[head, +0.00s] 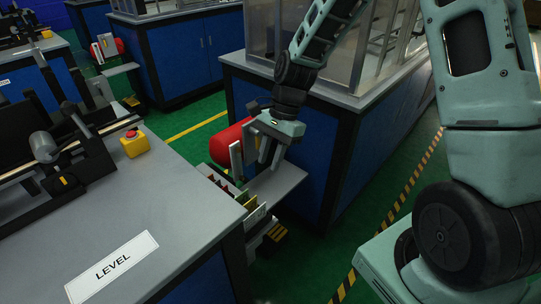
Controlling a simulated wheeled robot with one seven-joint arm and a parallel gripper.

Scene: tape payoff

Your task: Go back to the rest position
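My gripper (264,157) is at the lower end of my pale green arm, in the middle of the head view. It points down over a small grey shelf (284,184) on the near side of a blue cabinet. It is close to a red roll (226,142) and an upright pale plate (237,160). Whether it touches them, and the gap between its fingers, I cannot make out. I see nothing clearly held.
A grey bench (190,215) with a LEVEL label (112,267) and a yellow box with a red button (134,144) is at left. Coloured cards (222,181) stand at its edge. A blue cabinet (318,150) stands behind. Green floor (195,108) shows between.

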